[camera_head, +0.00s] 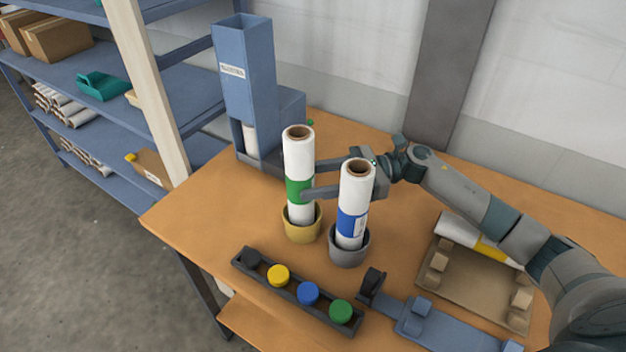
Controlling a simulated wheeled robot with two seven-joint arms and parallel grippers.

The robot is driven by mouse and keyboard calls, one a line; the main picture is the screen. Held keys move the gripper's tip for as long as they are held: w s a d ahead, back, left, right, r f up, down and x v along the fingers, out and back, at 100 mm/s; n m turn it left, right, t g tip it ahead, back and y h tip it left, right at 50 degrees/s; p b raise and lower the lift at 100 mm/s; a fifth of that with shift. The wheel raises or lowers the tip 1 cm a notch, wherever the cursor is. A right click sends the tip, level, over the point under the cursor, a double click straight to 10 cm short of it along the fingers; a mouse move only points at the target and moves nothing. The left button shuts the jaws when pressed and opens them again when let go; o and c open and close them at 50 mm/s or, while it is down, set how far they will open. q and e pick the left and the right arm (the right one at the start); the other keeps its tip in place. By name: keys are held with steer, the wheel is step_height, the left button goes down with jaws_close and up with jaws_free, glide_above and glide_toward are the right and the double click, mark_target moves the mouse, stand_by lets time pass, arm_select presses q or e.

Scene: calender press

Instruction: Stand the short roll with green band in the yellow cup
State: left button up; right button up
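The roll with the green band (298,189) stands about upright, its lower end inside the yellow cup (302,232). The cup's wall hides its bottom end. My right gripper (309,181) reaches in from the right at the height of the green band. One finger goes to the roll's far side and the other shows at its near right edge. I cannot tell whether the fingers press on the roll or stand a little apart from it. My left gripper is not in view.
A blue-banded roll (353,222) stands in a grey cup (349,254), close in front of my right fingers. A blue dispenser (248,90) stands behind. A tray of colored caps (295,289), a blue fixture (440,325) and a cradle with a yellow-banded roll (462,232) occupy the front and right.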

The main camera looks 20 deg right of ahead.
steer(key=o, duration=0.4)
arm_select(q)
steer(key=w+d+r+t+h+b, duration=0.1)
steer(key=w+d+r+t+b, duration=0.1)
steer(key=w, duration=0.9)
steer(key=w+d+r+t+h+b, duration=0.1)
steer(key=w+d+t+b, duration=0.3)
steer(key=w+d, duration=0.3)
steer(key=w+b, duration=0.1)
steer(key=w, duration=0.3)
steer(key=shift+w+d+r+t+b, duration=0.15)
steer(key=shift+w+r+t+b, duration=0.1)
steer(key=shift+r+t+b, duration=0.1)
arm_select(e)
steer(key=d, duration=0.5)
steer(key=s+d, duration=0.1)
steer(key=d, duration=0.5)
steer(key=s+d, duration=0.1)
steer(key=d, duration=0.5)
steer(key=shift+s+d, duration=0.1)
steer(key=shift+d, duration=0.05)
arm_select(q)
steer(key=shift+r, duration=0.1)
arm_select(e)
steer(key=shift+r, duration=0.1)
